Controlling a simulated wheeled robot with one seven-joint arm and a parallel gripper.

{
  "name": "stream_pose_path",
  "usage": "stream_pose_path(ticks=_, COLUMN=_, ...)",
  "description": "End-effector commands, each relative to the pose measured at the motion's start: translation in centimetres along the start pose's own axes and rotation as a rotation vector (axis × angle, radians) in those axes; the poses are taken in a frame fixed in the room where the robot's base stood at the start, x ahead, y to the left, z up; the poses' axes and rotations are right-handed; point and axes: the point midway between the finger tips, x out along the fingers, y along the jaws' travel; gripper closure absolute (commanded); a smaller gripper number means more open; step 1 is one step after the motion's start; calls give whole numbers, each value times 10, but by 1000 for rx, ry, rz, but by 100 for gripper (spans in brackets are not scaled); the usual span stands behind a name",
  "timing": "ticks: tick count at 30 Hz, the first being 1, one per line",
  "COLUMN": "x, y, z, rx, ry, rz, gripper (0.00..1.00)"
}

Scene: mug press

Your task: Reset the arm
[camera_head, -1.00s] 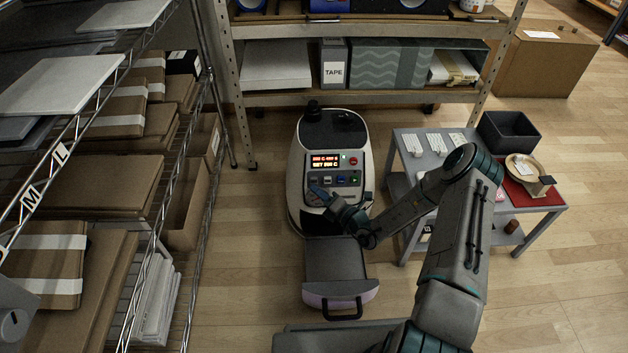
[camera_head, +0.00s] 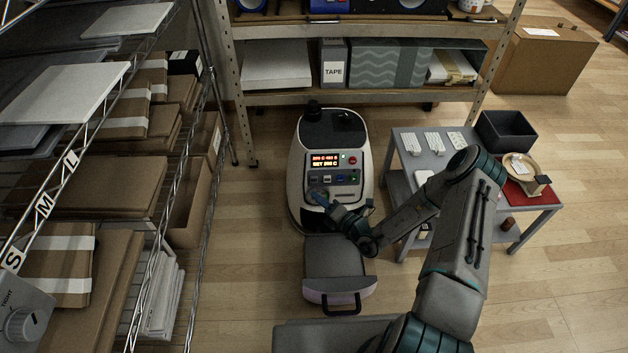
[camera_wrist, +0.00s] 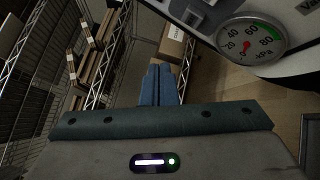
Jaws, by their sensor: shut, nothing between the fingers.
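My gripper (camera_head: 321,195) is at the front of the white and black mug press (camera_head: 297,175), close to the lower left of its control panel. In the head view I cannot tell whether the fingertips touch the panel. The wrist view shows my gripper (camera_wrist: 159,84) with its blue fingers together and nothing between them. My arm reaches in from the lower right, bent at the elbow. The panel has a lit red display (camera_head: 325,160) and several buttons. A round pressure gauge (camera_wrist: 251,45) shows at the upper right of the wrist view.
A grey drawer with a black handle (camera_head: 341,304) extends from the press front, below my gripper. A grey side table (camera_head: 437,160) with cards, a black bin (camera_head: 507,131) and a red mat (camera_head: 533,196) stands right. A wire rack (camera_head: 154,255) with boxes stands left.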

Motion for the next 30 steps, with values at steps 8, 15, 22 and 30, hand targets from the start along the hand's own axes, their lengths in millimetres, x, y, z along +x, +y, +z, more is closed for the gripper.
stream_pose_path(ticks=8, x=0, y=1, z=0, rx=-2, ry=2, rz=1, gripper=100)
stream_pose_path(ticks=15, x=7, y=63, z=11, rx=-159, ry=134, rz=74, gripper=100)
stream_pose_path(ticks=22, x=5, y=168, z=16, rx=-480, ry=402, rz=217, gripper=100)
stream_pose_path(ticks=30, x=-16, y=276, z=18, rx=-859, ry=702, rz=388, gripper=100)
